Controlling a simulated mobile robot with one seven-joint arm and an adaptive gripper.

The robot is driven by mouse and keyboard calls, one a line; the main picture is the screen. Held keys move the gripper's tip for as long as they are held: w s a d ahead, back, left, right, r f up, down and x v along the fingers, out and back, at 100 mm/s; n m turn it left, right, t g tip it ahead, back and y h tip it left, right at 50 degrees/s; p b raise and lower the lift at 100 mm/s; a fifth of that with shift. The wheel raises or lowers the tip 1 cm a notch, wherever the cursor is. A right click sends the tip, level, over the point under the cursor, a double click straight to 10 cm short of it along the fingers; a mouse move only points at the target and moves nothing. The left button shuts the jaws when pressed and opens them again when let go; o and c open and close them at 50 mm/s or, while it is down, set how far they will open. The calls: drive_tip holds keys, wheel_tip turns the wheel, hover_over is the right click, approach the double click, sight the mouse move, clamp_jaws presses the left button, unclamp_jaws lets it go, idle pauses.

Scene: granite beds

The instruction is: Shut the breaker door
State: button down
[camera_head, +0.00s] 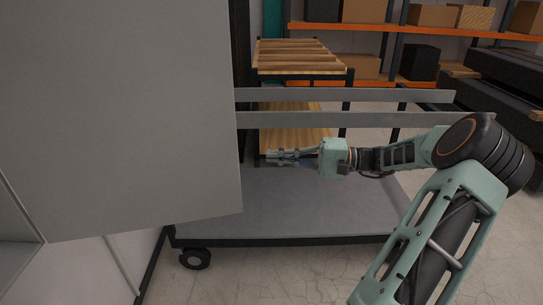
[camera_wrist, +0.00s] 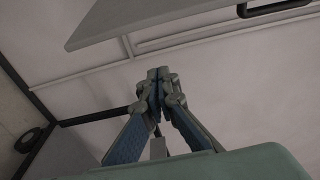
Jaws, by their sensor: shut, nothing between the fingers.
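The breaker door (camera_head: 120,110) is a large flat grey panel filling the left of the head view. It stands open, swung out from a pale cabinet (camera_head: 75,272) that shows below it. My gripper (camera_head: 268,156) is just right of the door's free edge, pointing left, with a visible gap in the picture; the depth between them is hard to tell. In the wrist view my gripper's fingertips (camera_wrist: 158,74) meet, with nothing between them. A grey panel, likely the door (camera_wrist: 135,18), crosses the top of that view, beyond the fingertips.
A grey flat cart (camera_head: 300,205) with a black wheel (camera_head: 195,259) lies below my arm. Two grey rails (camera_head: 350,96) run behind the gripper. A slatted wooden stand (camera_head: 300,57) and orange shelving (camera_head: 370,28) are farther back. A dark handle (camera_wrist: 275,9) shows in the wrist view.

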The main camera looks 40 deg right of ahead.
drive_tip(key=w+a+p, duration=0.1)
drive_tip(key=a+p, duration=0.1)
drive_tip(key=a, duration=0.5)
drive_tip(key=shift+w+a+p, duration=0.25)
drive_tip(key=shift+a+p, duration=0.05)
drive_tip(key=shift+a, duration=0.1)
drive_tip(key=shift+s, duration=0.1)
